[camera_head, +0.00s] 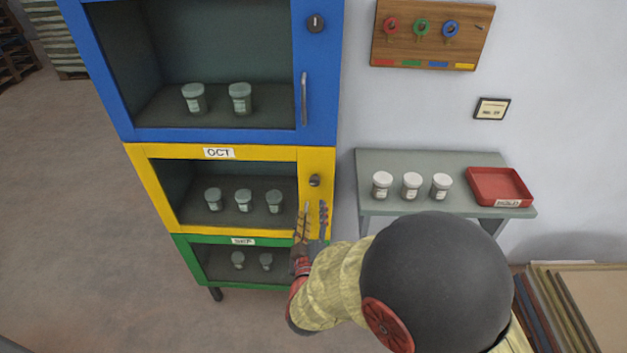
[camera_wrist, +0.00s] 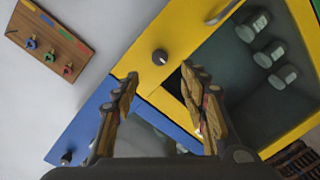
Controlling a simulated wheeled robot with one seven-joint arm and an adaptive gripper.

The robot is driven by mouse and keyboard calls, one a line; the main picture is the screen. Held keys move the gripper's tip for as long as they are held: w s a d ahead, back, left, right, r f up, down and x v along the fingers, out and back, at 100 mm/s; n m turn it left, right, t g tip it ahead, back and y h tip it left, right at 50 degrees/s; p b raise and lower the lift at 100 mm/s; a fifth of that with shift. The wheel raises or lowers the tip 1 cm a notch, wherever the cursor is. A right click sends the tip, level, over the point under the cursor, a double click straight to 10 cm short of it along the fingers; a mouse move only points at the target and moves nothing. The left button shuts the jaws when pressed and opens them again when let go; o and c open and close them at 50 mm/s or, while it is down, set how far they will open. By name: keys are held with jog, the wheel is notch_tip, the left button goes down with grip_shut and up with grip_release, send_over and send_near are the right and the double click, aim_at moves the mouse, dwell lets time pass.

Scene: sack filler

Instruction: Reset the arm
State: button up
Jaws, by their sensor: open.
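My gripper (camera_head: 312,218) is in front of the right frame of the yellow cabinet door (camera_head: 250,233), below its round lock (camera_head: 315,181). In the wrist view my gripper (camera_wrist: 160,88) has its two fingers spread with nothing between them. The lock (camera_wrist: 160,57) shows beyond the fingertips, apart from them. The yellow door looks shut; whether a finger touches its frame I cannot tell. My arm hides part of the green cabinet's right side.
A blue cabinet (camera_head: 318,90) is above and a green one (camera_head: 190,262) below, with jars behind their panes. A shelf (camera_head: 455,160) at right holds three white-lidded jars (camera_head: 412,186) and a red tray (camera_head: 498,201). A key board (camera_head: 425,50) hangs above. Stacked boards (camera_head: 580,305) stand at lower right.

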jog(key=s+a+f+m+g+y, duration=0.1)
jog(key=s+a+f+g, duration=0.15)
jog(key=f, duration=0.25)
jog(key=s+a+f+g+y, duration=0.1)
jog(key=a+f+g+y, duration=0.15)
jog(key=f, duration=0.35)
jog(key=s+a+f+m+g, duration=0.1)
jog(key=s+m+g, duration=0.1)
jog(key=s+g, duration=0.6)
jog(key=s+d+r+m+h, duration=0.1)
jog(key=s+d+r+m, duration=0.1)
jog(key=s+d+r, duration=0.3)
jog(key=s+d+r+m+t+h, duration=0.1)
jog(key=s+d+r, duration=0.4)
jog(key=d+r, duration=0.6)
jog(key=s+d+r+m+h, duration=0.1)
jog(key=s+d+r, duration=0.3)
jog(key=d+r, duration=0.4)
jog(key=shift+s+d+m, duration=0.4)
jog(key=shift+d+m, duration=0.5)
jog(key=shift+r, duration=0.1)
jog(key=shift+c, duration=0.3)
